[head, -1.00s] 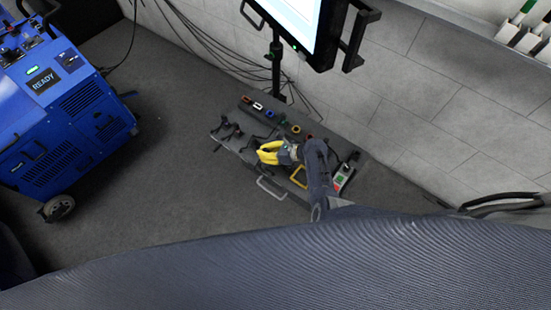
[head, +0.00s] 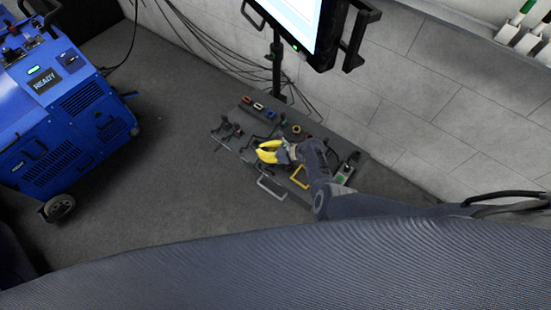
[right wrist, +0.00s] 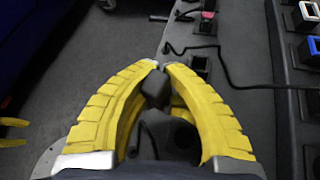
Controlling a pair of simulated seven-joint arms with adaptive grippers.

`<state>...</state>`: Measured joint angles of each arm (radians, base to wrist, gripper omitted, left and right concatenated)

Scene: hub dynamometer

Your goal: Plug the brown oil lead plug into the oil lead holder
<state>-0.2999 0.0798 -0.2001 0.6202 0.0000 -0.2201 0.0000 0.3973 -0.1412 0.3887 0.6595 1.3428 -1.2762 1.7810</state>
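My right gripper (head: 262,151) is over the grey bench panel (head: 235,142) in the head view. In the right wrist view its yellow fingers (right wrist: 158,66) arch inward and their tips come close together. Dark shapes lie between and below the fingers; I cannot tell whether one is a held plug or the gripper's own parts. I cannot pick out the brown plug for certain. An orange-brown fitting (head: 296,129) sits on the panel near the gripper; I cannot tell whether it is the oil lead holder. Two yellow tips (right wrist: 12,132) at the right wrist view's left edge look like my left gripper.
Red, white and blue fittings (head: 258,105) line the panel's far left part. A black cable (right wrist: 232,84) crosses the panel. A yellow frame (head: 299,175) and a metal handle (head: 271,188) are close by. A monitor (head: 300,25) stands behind; a blue machine (head: 60,110) stands left on open floor.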

